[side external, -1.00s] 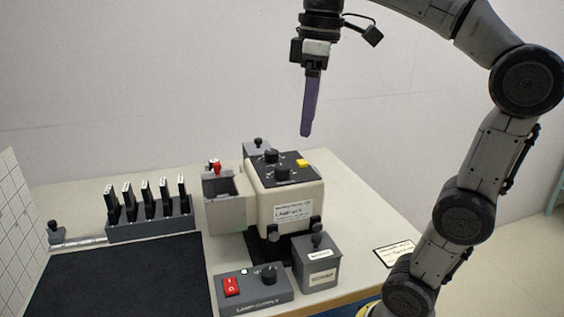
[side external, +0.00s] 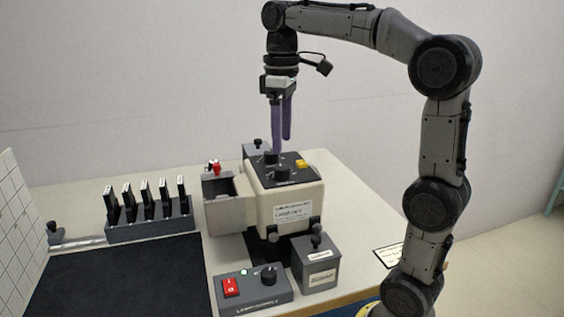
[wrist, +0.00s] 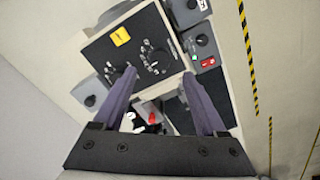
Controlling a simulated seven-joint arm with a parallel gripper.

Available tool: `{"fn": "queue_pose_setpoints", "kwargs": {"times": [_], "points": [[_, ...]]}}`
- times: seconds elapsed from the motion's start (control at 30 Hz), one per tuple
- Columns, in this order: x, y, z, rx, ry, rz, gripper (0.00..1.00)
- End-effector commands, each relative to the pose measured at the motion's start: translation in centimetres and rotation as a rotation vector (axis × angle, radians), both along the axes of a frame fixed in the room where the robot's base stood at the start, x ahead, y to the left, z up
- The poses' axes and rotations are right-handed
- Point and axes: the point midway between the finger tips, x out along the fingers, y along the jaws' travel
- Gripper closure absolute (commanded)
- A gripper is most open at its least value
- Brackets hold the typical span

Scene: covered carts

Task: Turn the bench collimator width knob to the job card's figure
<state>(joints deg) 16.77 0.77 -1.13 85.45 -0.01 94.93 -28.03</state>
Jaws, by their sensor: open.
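The cream lamp housing (side external: 291,208) stands on the bench with a black top panel. Two black knobs sit on it, a far one (side external: 271,157) and a near one (side external: 283,173), with white scale marks. A dialled knob also shows in the wrist view (wrist: 160,58); the other seems hidden by a finger. I cannot read which knob is the width one. My gripper (side external: 281,146) points down with purple fingers apart and empty, over the far side of the panel. The fingers also show spread in the wrist view (wrist: 159,78). A white card (side external: 388,254) lies right, partly behind my arm, unreadable.
The lamp supply (side external: 252,293) with red switch and a grey box (side external: 316,264) stand in front. A slotted rack (side external: 150,229) and dark mat (side external: 120,278) lie left. A grey open-topped box (side external: 228,208) adjoins the housing.

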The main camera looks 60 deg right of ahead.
Motion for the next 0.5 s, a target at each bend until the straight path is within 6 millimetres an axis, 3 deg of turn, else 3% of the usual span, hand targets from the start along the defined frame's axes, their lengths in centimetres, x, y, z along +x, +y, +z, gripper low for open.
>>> {"fn": "queue_pose_setpoints", "kwargs": {"times": [0.23,0.5], "points": [[-0.1,0.0,-4.4,0.001,0.003,0.0,0.26],[0.0,0.0,-6.5,0.0,0.0,0.0,0.26]]}}
